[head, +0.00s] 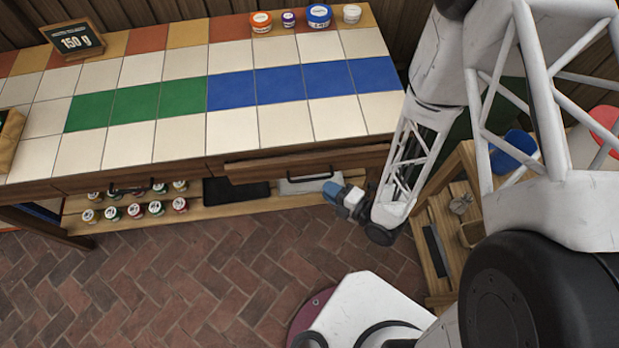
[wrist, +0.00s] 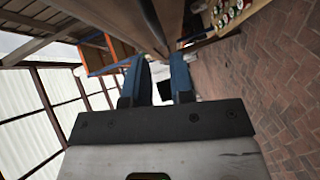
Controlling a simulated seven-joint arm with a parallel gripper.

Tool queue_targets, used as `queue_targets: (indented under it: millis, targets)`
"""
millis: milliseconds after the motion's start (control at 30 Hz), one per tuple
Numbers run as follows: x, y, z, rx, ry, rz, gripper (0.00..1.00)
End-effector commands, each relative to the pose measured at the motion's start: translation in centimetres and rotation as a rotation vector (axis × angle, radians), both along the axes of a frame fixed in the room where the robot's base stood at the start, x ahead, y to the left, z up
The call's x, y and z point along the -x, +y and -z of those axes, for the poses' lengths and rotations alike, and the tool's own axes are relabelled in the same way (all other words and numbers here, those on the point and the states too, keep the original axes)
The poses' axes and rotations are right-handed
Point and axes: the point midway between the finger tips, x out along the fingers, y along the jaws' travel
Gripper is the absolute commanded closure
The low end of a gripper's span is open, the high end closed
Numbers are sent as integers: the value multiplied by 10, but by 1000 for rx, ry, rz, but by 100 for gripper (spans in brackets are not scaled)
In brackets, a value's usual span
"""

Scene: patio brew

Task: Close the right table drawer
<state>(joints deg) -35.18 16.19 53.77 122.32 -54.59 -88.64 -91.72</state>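The right table drawer (head: 260,172) is a wooden front with a dark bar handle (head: 310,177), under the right part of the tiled table (head: 232,132). Its front juts out a little from the table edge, so it looks slightly open. My gripper (head: 331,191) has blue fingers and is just below and right of the handle, in front of the drawer. I cannot tell whether it touches the drawer. In the wrist view the two blue fingers (wrist: 158,78) are apart with nothing clearly held between them. A wooden board runs just beyond the fingertips.
The left drawer's handle (head: 130,190) shows further left. A lower shelf (head: 230,204) holds several small jars, a dark tray (head: 236,191) and a pale item. A wooden side cart (head: 440,215) stands right, near my arm. The brick floor (head: 200,280) in front is clear.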

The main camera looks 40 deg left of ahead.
Motion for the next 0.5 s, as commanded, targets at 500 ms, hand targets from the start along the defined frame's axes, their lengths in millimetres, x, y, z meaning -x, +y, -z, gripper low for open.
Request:
queue_targets:
  millis: [500]
  targets:
    - [1, 35, 5, 1, -1, -2, 78]
